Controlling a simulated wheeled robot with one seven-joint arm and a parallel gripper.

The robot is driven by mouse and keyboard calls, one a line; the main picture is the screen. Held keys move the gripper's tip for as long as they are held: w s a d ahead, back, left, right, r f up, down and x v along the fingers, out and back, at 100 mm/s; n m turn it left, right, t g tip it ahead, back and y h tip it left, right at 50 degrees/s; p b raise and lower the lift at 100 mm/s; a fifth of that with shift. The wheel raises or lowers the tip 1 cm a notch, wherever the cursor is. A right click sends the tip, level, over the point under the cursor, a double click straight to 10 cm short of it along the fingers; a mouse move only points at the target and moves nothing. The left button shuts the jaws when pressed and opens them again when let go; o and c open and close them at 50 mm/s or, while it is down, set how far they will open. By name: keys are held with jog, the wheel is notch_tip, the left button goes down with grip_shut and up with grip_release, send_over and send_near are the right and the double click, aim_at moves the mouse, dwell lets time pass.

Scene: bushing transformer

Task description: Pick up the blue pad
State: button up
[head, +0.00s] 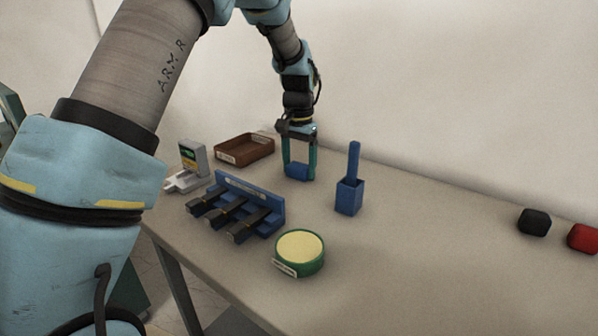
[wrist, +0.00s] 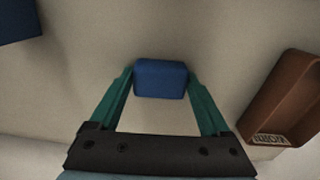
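The blue pad (head: 299,172) is a small blue block. It shows between the lower ends of my gripper's teal fingers in the head view. In the wrist view the pad (wrist: 161,79) spans nearly the whole space between the fingertips. My gripper (wrist: 161,74) points down with its fingers spread about the pad's width, one at each side. Whether the fingers press on the pad or leave a thin gap is not clear. Whether the pad rests on the table is also not clear.
A brown tray (head: 244,149) stands left of my gripper, a blue holder with a blue stick (head: 349,193) right. A blue rack (head: 240,203) with black tools and a green round tin (head: 299,251) are nearer. Black (head: 534,222) and red (head: 583,238) blocks lie far right.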

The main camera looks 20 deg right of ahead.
aim_at(299, 165)
jog(key=c, duration=0.9)
jog(key=shift+o, duration=0.2)
notch_tip(299, 165, up, 10)
jog(key=shift+b, duration=0.85)
